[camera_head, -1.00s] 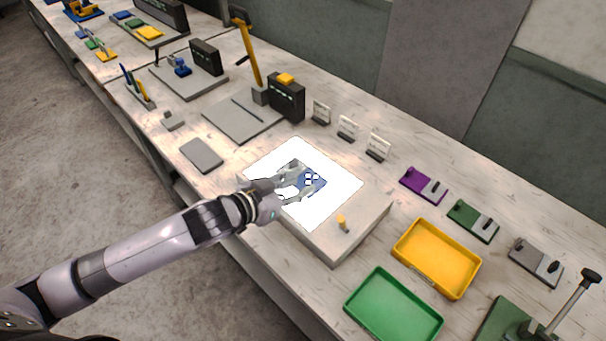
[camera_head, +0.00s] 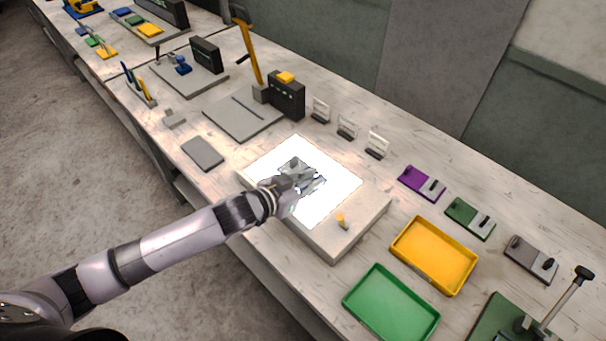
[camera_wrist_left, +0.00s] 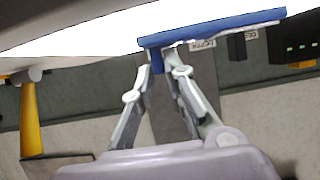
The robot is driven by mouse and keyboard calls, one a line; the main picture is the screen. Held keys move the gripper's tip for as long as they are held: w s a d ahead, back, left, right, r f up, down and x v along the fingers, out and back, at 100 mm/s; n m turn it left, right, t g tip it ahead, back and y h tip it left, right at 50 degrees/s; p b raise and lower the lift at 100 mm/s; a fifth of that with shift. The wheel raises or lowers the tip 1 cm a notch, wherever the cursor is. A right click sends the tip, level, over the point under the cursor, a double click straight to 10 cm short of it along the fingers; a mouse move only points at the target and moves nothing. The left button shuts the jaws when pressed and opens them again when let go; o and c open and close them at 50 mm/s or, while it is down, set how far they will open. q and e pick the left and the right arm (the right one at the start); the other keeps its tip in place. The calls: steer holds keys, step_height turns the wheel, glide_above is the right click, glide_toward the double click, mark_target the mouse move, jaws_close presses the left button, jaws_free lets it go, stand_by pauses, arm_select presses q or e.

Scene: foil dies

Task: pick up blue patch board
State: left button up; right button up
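The blue patch board (camera_wrist_left: 215,27) shows edge-on in the left wrist view, against the bright white lit panel. A blue tab stands out from it between my fingertips. My left gripper (camera_wrist_left: 164,58) has its two fingers closed together on this tab. In the head view the left gripper (camera_head: 315,182) is over the middle of the lit panel (camera_head: 270,157) and hides most of the board. I cannot tell whether the board is clear of the panel. My right gripper is not in view.
A small yellow knob (camera_head: 341,220) stands on the light box's near right corner. A yellow tray (camera_head: 434,256) and a green tray (camera_head: 391,304) lie to the right. Purple (camera_head: 421,183), green (camera_head: 469,218) and grey (camera_head: 531,258) blocks lie behind them. A grey plate (camera_head: 203,153) lies left.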

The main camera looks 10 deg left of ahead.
arm_select(q)
jaws_close()
steer(key=shift+r, duration=0.15)
stand_by(0.4)
step_height(320, 180, up, 20)
steer(key=b, duration=0.1)
